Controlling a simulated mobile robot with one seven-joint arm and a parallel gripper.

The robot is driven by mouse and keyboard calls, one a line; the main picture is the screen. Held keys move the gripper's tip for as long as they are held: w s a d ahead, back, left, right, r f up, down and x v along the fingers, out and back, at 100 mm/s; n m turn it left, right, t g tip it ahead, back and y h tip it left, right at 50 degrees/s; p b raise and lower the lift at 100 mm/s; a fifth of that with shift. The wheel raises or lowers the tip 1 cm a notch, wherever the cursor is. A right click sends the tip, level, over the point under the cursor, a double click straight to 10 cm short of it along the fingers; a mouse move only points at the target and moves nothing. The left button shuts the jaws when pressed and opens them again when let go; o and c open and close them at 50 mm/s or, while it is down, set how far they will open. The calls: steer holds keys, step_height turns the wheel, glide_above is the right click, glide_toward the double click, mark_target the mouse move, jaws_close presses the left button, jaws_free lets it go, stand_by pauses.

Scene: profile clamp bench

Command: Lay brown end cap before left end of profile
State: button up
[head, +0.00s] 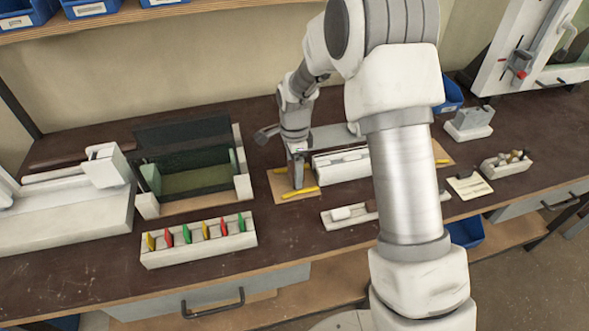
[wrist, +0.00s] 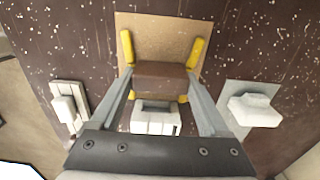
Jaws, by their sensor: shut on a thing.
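The brown end cap (wrist: 160,76) is between the two fingers of my gripper (wrist: 160,82) in the wrist view. My gripper is shut on it, over a tan board (wrist: 165,30) with yellow strips. The white profile (wrist: 152,120) shows just below the cap in that picture. In the head view my gripper (head: 297,180) is at the left end of the profile (head: 340,165), above the tan board (head: 285,198). The cap cannot be made out there, and I cannot tell whether it touches the board. My arm hides part of the profile.
A long pale tray (head: 335,222) in front holds a white block (head: 341,213) and a small brown piece (head: 371,206), partly behind my arm. A rack of coloured pieces (head: 200,250) stands front left. An open dark box (head: 190,170) is left of the board. A grey fixture (head: 470,122) stands right.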

steer(key=shift+f, duration=0.25)
stand_by(0.3)
steer(key=o, duration=1.2)
steer(key=shift+r, duration=0.1)
steer(key=shift+r+p, duration=2.4)
steer(key=shift+r, duration=1.6)
